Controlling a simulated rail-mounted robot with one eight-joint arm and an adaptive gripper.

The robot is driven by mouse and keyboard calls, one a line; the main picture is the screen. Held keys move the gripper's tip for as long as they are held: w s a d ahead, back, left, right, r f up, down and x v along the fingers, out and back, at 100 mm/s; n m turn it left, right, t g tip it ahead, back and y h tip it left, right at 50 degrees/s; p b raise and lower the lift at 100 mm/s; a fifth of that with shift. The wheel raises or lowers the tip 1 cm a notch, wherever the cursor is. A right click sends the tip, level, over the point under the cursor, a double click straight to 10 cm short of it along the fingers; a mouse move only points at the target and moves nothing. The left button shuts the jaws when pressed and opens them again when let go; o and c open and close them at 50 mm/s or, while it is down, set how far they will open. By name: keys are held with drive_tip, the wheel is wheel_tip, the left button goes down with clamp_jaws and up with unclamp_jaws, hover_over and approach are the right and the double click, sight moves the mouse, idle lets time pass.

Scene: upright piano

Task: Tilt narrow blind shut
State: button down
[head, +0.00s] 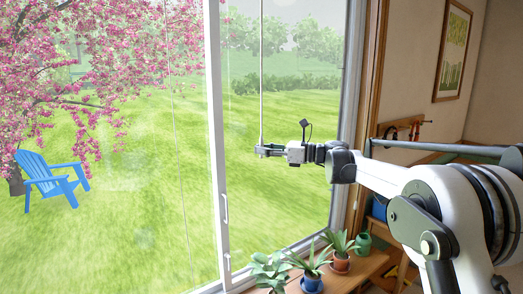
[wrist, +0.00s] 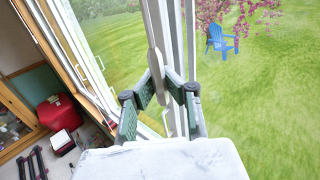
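A thin, pale tilt wand (head: 261,75) hangs down in front of the narrower right-hand window pane in the head view. Its lower end reaches my gripper (head: 262,150). In the wrist view, the wand's wider grey lower end (wrist: 155,65) lies between the fingertips of my gripper (wrist: 159,75). Both fingertips close in on it from either side, and it appears held. The slats of the narrow blind are not visible in either view; the lawn shows clearly through the glass.
A white window frame post (head: 215,130) with a handle stands left of my gripper. A thin cord (head: 175,130) hangs by the wide left pane. Potted plants (head: 311,282) stand on a wooden bench below. A framed picture (head: 453,50) hangs on the right wall.

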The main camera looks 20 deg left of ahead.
drive_tip(key=shift+n+g+h+p, duration=0.6)
drive_tip(key=shift+n+g, duration=0.9)
drive_tip(key=shift+g, duration=0.8)
drive_tip(key=shift+n+g+p, duration=0.3)
drive_tip(key=shift+n+g, duration=0.1)
drive_tip(key=shift+g, duration=0.2)
drive_tip(key=c, duration=2.4)
unclamp_jaws()
drive_tip(key=o, duration=0.6)
drive_tip(key=shift+o, duration=0.2)
drive_tip(key=shift+d, duration=0.1)
drive_tip(key=v, duration=1.2)
drive_tip(key=shift+r, duration=0.2)
drive_tip(key=shift+w+r, duration=0.1)
